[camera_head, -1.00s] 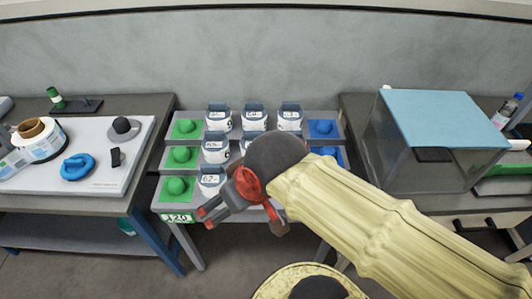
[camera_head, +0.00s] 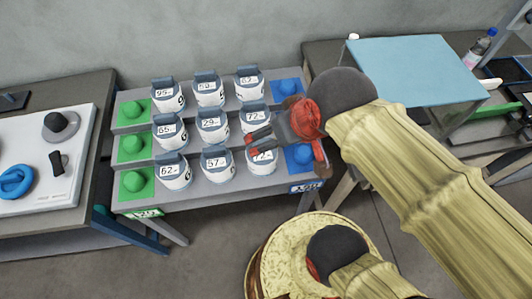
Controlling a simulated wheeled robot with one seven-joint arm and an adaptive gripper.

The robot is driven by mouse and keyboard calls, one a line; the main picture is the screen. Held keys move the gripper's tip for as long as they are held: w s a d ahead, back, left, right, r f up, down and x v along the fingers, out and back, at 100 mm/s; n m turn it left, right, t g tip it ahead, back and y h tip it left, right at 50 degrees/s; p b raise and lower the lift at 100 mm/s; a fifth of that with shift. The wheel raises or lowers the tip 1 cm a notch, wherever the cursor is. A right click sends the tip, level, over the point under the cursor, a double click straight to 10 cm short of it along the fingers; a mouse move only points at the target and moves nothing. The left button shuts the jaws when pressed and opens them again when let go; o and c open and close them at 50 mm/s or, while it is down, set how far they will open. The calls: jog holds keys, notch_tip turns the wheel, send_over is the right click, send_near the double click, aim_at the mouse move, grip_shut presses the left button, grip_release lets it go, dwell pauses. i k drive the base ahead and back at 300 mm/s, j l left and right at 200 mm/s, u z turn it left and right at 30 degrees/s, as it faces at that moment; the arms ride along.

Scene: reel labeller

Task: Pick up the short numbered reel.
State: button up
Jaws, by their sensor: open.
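Several white reels with grey-blue tops and printed number labels stand in three rows on a grey stepped rack (camera_head: 196,188). The front row has a reel marked 62 (camera_head: 174,178), one marked 57 (camera_head: 218,170) and one (camera_head: 262,163) partly hidden by my fingers. The middle row has 65 (camera_head: 169,137), 29 (camera_head: 212,131) and 72 (camera_head: 253,121). The back row has three more, including one at the left (camera_head: 168,102). I cannot tell which is the short one. My gripper (camera_head: 284,142), dark grey with red parts, is open and empty over the rack's right side.
Green pads with knobs (camera_head: 131,147) line the rack's left end; blue pads (camera_head: 298,157) line its right. A white board (camera_head: 45,135) with a blue ring (camera_head: 14,182) lies on the left table. A blue-topped clear box (camera_head: 415,68) stands at the right.

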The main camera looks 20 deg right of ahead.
aim_at(264, 165)
jog(key=k+l+z, duration=0.1)
jog(key=l, duration=0.25)
jog(key=k+l, duration=0.3)
jog(key=k+l+z, duration=0.15)
jog(key=l, duration=0.2)
jog(key=k+l+z, duration=0.1)
jog(key=l, duration=0.25)
jog(key=k, duration=0.1)
